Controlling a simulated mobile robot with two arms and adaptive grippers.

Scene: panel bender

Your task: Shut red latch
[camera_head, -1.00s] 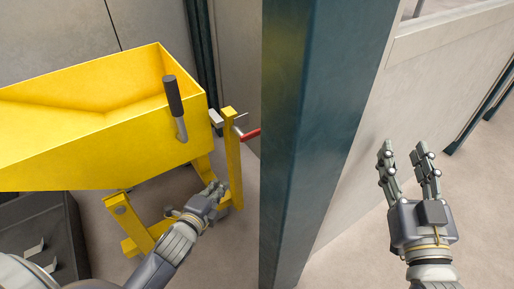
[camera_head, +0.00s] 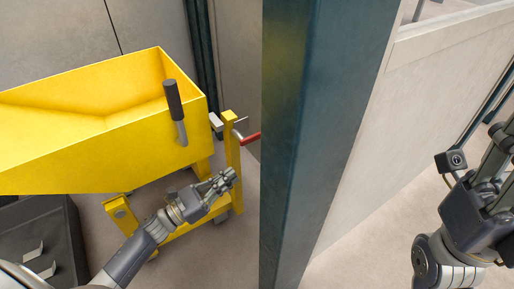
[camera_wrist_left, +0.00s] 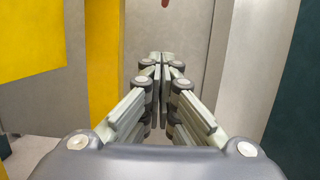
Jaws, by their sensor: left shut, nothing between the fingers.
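The red latch (camera_head: 247,137) is a small red handle on a metal piece beside the yellow post at the right end of the yellow tipping hopper (camera_head: 95,130). A bit of red at the top edge of the left wrist view (camera_wrist_left: 165,3) appears to be the latch. My left gripper (camera_head: 231,177) is shut and empty, below the latch and in front of the post, apart from the latch. Its fingertips meet in the left wrist view (camera_wrist_left: 160,60). My right gripper (camera_head: 500,150) is at the right edge, partly cut off, far from the latch.
A dark teal pillar (camera_head: 320,130) stands just right of the latch, between my two arms. A black-gripped lever (camera_head: 175,110) sticks up on the hopper's side. A dark box (camera_head: 40,240) is at lower left. Pale floor shows right of the pillar.

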